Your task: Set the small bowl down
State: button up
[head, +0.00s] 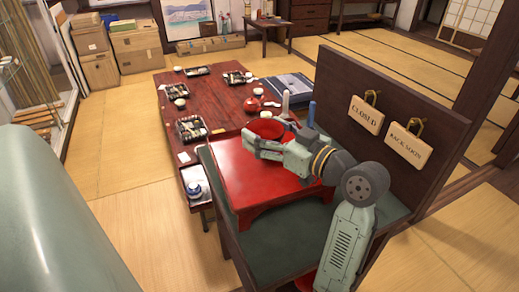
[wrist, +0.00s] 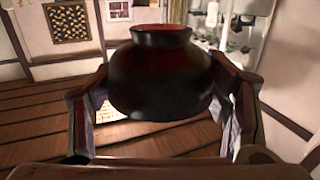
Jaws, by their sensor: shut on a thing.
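My gripper (head: 254,146) is above the back part of a red low table (head: 240,182) in the head view. In the wrist view, my gripper (wrist: 162,100) has its fingers on both sides of a dark, rounded lacquer bowl (wrist: 160,75) with a reddish sheen and is shut on it. A narrower ring with red inside shows at its top in that picture. A red bowl (head: 267,125) shows right at my gripper in the head view, partly hidden by it; it looks like the held one. I cannot tell whether its underside touches anything.
A long dark red table (head: 213,100) behind holds several food trays (head: 190,129), small cups and a red lidded pot (head: 252,104). A bench back (head: 375,80) with hanging signs stands at the right. The red low table's front is clear.

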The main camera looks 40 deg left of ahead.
jog(key=shift+a+f, duration=0.1)
jog(key=shift+f, duration=0.1)
notch_tip(320, 180, down, 10)
jog(key=b, duration=0.7)
jog(key=o, duration=1.2)
jog(key=shift+r, duration=0.15)
jog(key=shift+r, duration=0.25)
jog(key=d+b, duration=0.1)
jog(key=d, duration=0.5)
jog(key=d+b, duration=0.1)
jog(key=d, duration=0.5)
jog(key=shift+s+r, duration=0.15)
jog(key=shift+s, duration=0.05)
